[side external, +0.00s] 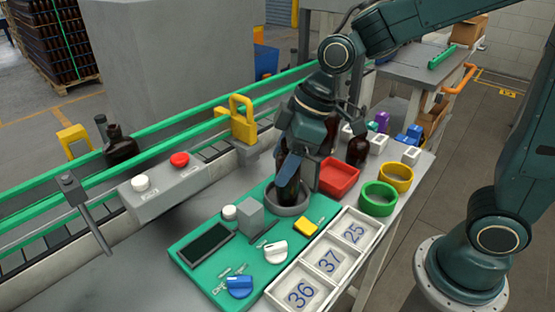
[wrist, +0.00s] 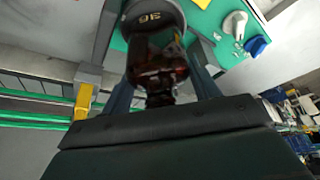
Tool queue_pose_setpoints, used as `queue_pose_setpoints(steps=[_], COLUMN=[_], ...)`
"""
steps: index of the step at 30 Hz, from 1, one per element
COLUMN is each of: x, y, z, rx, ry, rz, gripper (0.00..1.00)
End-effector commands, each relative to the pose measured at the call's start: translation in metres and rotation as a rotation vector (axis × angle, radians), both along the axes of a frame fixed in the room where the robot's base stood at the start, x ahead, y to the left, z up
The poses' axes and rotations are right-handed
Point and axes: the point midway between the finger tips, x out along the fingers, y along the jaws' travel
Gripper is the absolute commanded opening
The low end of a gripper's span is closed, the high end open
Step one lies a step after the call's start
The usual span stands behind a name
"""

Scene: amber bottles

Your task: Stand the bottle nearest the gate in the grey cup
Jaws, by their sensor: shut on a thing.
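My gripper (side external: 289,168) is shut on an amber bottle (side external: 287,190), which is upright or nearly so at the grey cup (side external: 290,211) on the green panel. In the wrist view the bottle (wrist: 158,62) is between my fingers (wrist: 160,85), neck toward the camera. The grey cup (wrist: 150,5) shows beyond it, with a number on its dark inside. The bottle's lower end overlaps the cup; I cannot tell whether it rests on the cup's floor. The yellow gate (side external: 242,120) stands at the green-railed conveyor; it also shows in the wrist view (wrist: 83,100).
Another amber bottle (side external: 120,146) stands on the conveyor at left. One more (side external: 358,150) stands behind the red tray (side external: 339,177). Green (side external: 378,199) and yellow (side external: 397,178) rings lie right of the cup. A numbered white tray (side external: 327,262) and panel knobs lie in front.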

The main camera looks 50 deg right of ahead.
Motion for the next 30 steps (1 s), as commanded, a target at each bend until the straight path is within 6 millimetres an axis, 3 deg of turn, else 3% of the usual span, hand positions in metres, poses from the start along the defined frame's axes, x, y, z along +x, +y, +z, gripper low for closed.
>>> queue_pose_setpoints(steps=[10, 11, 13, 14, 30], x=[0.000, 0.000, 0.000, 0.000, -0.001], y=[0.000, 0.000, 0.000, 0.000, -0.002], z=[-0.003, -0.003, -0.003, -0.003, 0.008], rx=[0.000, 0.000, 0.000, 0.000, 0.001], ry=[0.001, 0.001, 0.001, 0.001, -0.003], rz=[0.000, 0.000, 0.000, 0.000, 0.000], gripper=[0.35, 0.67, 0.81, 0.83, 0.83])
